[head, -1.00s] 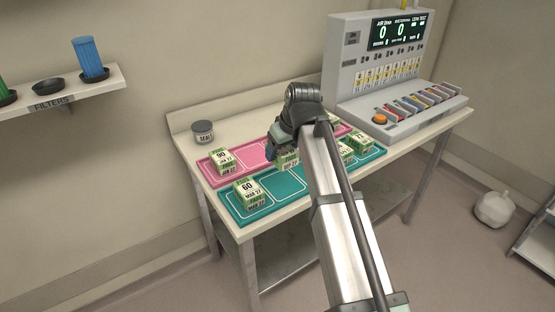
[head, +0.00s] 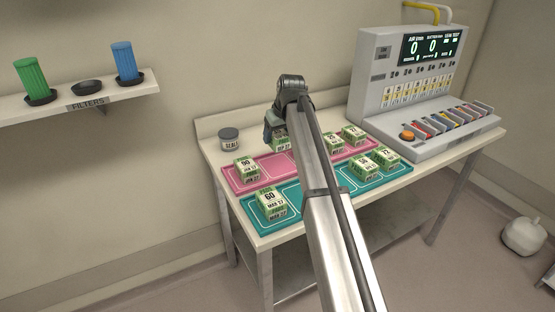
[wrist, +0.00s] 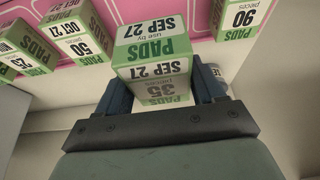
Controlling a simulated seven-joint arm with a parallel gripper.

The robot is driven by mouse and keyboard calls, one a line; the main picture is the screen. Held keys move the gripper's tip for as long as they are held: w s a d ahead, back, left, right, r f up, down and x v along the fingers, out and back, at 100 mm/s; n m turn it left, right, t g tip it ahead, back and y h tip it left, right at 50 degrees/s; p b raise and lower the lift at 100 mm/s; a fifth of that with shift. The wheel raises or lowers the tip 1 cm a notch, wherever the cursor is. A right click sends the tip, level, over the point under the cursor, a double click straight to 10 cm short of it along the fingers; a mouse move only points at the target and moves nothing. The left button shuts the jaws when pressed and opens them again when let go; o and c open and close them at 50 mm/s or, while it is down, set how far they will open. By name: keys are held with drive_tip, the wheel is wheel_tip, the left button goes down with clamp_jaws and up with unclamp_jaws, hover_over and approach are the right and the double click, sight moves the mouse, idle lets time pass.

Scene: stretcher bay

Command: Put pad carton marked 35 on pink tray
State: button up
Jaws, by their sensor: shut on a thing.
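The pad carton marked 35 (wrist: 155,75), green and white and dated SEP 27, is between the fingers of my gripper (wrist: 163,88) in the wrist view. In the head view my gripper (head: 277,134) is at the back of the bench, and the carton (head: 282,144) is partly hidden by my arm. The pink tray (head: 275,165) lies below and around it, with a carton marked 90 (head: 246,169) on its left and two cartons (head: 353,134) on its right. Whether the held carton touches the tray is not clear.
The teal tray (head: 288,195) lies in front, bearing a carton marked 60 (head: 270,203) and two cartons (head: 385,158) at right. A grey seal jar (head: 229,139) stands at back left. A test console (head: 400,95) fills the bench's right end.

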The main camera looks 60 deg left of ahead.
sight(283, 138)
drive_tip(key=shift+f, duration=4.2)
drive_tip(key=shift+f, duration=0.1)
drive_tip(key=o, duration=1.2)
drive_tip(key=v, duration=1.2)
drive_tip(key=shift+d, duration=0.1)
